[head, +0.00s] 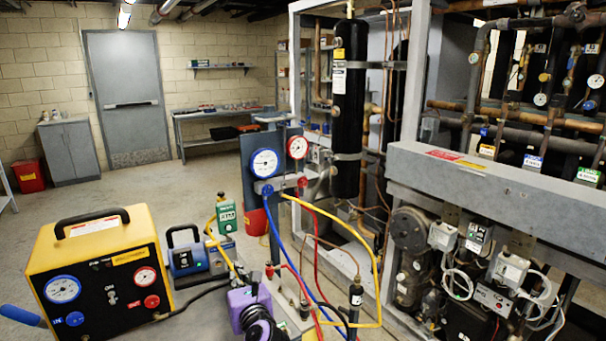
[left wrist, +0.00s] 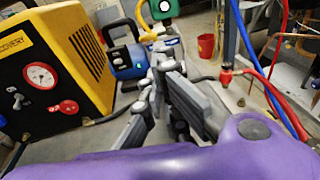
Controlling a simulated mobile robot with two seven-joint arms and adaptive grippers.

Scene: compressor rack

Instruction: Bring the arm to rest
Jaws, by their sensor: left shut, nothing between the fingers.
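My left gripper (head: 243,277) shows low in the middle of the head view, in front of the blue pump. In the left wrist view its grey fingers (left wrist: 160,65) are together with nothing between them. A purple surface fills the bottom of that view and hides the base of the fingers. The gripper appears apart from the machines around it. My right gripper is in neither view.
Gauges (head: 265,163) with red, blue and yellow hoses hang beside the compressor rack (head: 480,182). The floor toward the grey door (head: 125,95) is clear.

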